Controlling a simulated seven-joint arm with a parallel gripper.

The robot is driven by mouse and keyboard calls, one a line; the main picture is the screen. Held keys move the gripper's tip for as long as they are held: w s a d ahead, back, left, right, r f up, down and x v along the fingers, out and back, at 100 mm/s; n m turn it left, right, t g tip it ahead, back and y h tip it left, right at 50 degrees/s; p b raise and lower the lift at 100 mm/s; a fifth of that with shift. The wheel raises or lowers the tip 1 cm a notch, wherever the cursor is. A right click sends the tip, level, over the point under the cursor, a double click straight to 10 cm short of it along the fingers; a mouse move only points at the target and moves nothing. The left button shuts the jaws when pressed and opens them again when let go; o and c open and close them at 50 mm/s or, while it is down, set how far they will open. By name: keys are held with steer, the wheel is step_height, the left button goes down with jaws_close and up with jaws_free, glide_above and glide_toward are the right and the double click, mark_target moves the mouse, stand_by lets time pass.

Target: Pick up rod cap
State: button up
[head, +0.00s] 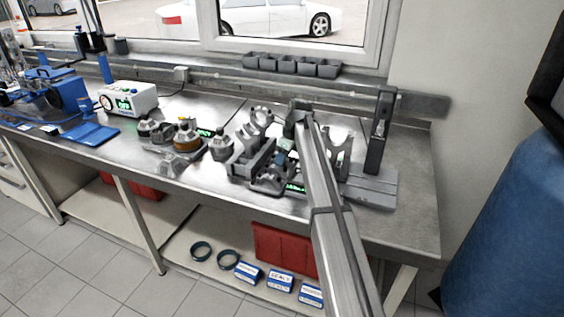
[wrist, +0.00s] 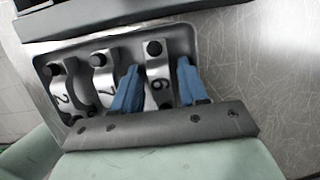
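In the wrist view, rod cap 6 (wrist: 158,72) is a silvery metal arch with dark round ends. It sits in a grey tray (wrist: 192,40) at the right of two similar caps, cap 7 (wrist: 104,80) and cap 2 (wrist: 66,92). My gripper (wrist: 158,72) has blue fingertips, one on each side of cap 6, with a thin gap to it visible on both sides. It is open and holds nothing. In the head view, my gripper (head: 284,156) is low over the tray area (head: 270,186), and my arm hides part of the bench there.
Connecting rods and a dark block (head: 252,160) crowd the bench beside my gripper. Pistons (head: 221,148) stand to the left. A grey stand with an upright post (head: 378,135) is at the right. Bare metal lies right of the tray (wrist: 262,70).

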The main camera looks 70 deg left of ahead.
jaws_close()
stand_by(0.3)
step_height(320, 180, up, 17)
steer(key=w+d+r+m, duration=0.1)
steer(key=w+d+r, duration=0.25)
steer(key=w, duration=0.25)
steer(key=w+d+r+m, duration=0.1)
steer(key=w+d+r, duration=0.25)
steer(key=w, duration=0.25)
steer(key=d+n, duration=0.2)
steer(key=d, duration=0.5)
steer(key=shift+r, duration=0.25)
